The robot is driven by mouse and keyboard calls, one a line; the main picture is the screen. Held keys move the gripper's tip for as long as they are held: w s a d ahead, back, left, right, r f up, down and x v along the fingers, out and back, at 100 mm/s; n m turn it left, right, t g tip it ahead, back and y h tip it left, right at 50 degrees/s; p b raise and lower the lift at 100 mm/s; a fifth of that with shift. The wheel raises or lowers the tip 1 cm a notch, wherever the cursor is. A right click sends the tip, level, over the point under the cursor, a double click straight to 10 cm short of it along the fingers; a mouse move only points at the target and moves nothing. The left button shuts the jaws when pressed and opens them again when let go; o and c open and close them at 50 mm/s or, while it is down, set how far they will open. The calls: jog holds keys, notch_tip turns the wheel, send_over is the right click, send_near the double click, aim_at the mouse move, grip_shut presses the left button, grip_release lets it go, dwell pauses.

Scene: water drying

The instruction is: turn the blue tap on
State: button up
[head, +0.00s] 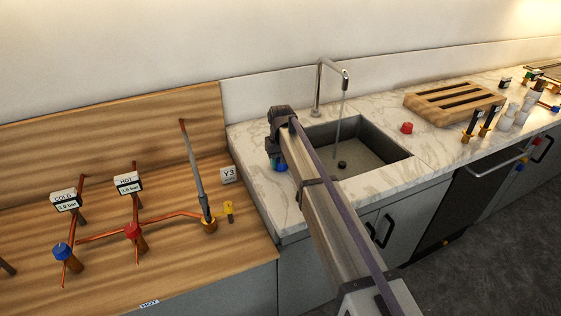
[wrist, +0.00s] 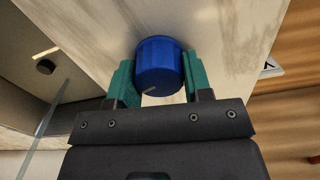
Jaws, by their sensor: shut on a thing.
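The blue tap (wrist: 160,66) is a round blue knob on the pale marble counter. In the wrist view it sits between the two teal fingers of my gripper (wrist: 158,82), which are shut on its sides. A small white mark shows on its near edge. In the head view the blue tap (head: 281,167) stands left of the sink, partly hidden by my gripper (head: 276,161). The metal spout (head: 319,85) rises behind the sink (head: 352,155), and a thin stream of water (head: 337,125) falls from it into the basin.
A red tap (head: 407,127) stands right of the sink, near a wooden slatted board (head: 455,101). At left, a wooden bench (head: 180,268) carries copper pipes, a blue valve (head: 63,250) under a COLD gauge and a red valve (head: 133,231) under a HOT gauge.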

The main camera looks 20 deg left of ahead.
jog(key=shift+m, duration=1.9)
jog(key=o, duration=0.9)
notch_tip(320, 180, up, 11)
jog(key=p, duration=1.1)
jog(key=shift+f, duration=0.1)
